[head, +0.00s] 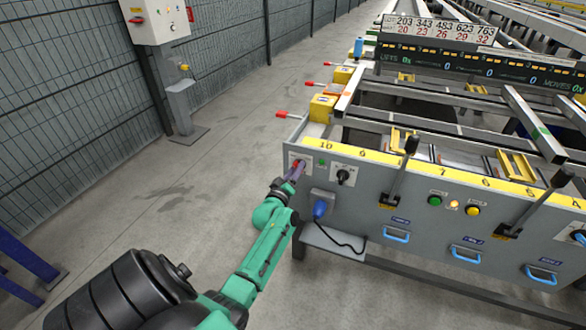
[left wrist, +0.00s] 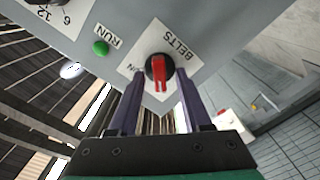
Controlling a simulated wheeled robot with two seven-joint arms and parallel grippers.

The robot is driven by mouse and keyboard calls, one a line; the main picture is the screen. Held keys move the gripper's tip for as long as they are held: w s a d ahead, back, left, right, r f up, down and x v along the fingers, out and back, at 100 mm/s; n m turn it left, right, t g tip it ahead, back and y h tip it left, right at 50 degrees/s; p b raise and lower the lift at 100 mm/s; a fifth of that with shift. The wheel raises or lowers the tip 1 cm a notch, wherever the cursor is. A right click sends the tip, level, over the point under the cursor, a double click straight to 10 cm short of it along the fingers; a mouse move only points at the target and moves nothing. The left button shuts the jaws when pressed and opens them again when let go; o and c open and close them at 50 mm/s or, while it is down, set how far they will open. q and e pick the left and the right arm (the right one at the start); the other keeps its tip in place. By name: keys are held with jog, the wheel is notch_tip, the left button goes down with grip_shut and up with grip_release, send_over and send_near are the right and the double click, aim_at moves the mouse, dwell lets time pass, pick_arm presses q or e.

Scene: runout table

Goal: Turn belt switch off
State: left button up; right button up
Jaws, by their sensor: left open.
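The belt switch (left wrist: 158,68) is a round black knob with a red handle on a white plate marked BELTS, which appears upside down in the left wrist view. The red handle points down in that picture, toward my gripper. My left gripper (left wrist: 162,88) is open, with one purple finger on each side of the handle. I cannot tell whether the fingers touch it. A finger partly covers the plate's lettering. In the head view my left gripper (head: 296,171) is at the left end of the grey panel and hides most of the switch.
A green RUN lamp (left wrist: 101,48) sits beside the switch. On the panel (head: 365,185), a black rotary knob (head: 343,176) is just to the right, and a blue plug (head: 320,208) with a black cable is below. The floor (head: 150,200) to the left is clear.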

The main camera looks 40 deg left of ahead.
pick_arm(q)
jog(key=p+v, duration=0.1)
jog(key=v, duration=1.3)
jog(key=shift+s+p, duration=0.25)
jog(key=shift+p, duration=0.05)
jog(key=shift+d, duration=0.1)
jog(key=s+d+f+m+g+h+p, duration=0.25)
jog(key=s+d+f+m, duration=0.2)
jog(key=f, duration=0.55)
jog(key=s+d+f+m+g+h+p, duration=0.2)
jog(key=s+d+f+m+g+h, duration=0.3)
jog(key=f, duration=0.6)
jog(key=s+d+f+m+g+p, duration=0.1)
jog(key=s+f+m+g, duration=0.1)
jog(key=s, duration=0.5)
jog(key=s+d+f+m+g+y+p, duration=0.1)
jog(key=s+f+m+g, duration=0.1)
jog(key=s+f, duration=0.3)
jog(key=s+d+f+m+g+p, duration=0.2)
jog(key=s+f+g, duration=0.2)
jog(key=s, duration=0.6)
jog(key=shift+s+f+y, duration=0.15)
jog(key=shift+s+y, duration=0.2)
jog(key=shift+s, duration=0.05)
